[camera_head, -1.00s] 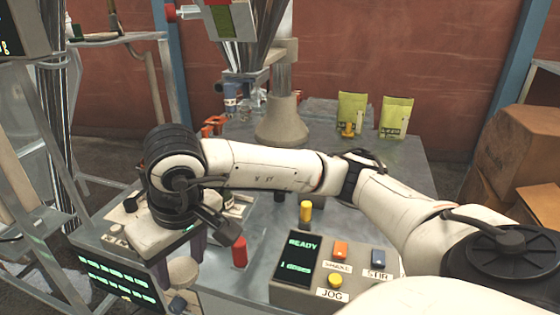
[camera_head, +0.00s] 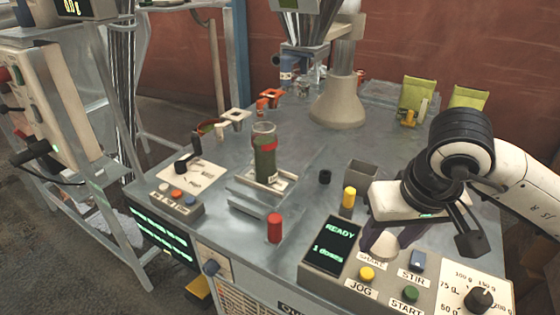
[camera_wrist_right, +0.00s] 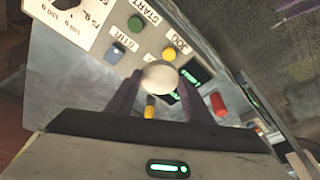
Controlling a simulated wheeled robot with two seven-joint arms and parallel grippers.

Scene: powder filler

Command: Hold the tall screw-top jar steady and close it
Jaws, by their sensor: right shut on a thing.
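A tall green jar (camera_head: 265,160) with a red band near its clear, open-looking top stands upright on a pale plate (camera_head: 278,184) in the middle of the table. My right gripper (camera_head: 386,238) is to the right of the jar, well apart from it, above the control panel. It points down and is shut on a pale round lid-like piece. In the right wrist view that piece (camera_wrist_right: 160,77) sits between the two dark fingers. My left gripper is not in view.
The control panel (camera_head: 340,275) has several buttons and a dial. A red cylinder (camera_head: 275,228), a yellow one (camera_head: 349,197), a small black cap (camera_head: 324,177) and an open grey box (camera_head: 361,174) surround the jar's right side. The filler column (camera_head: 340,95) stands behind.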

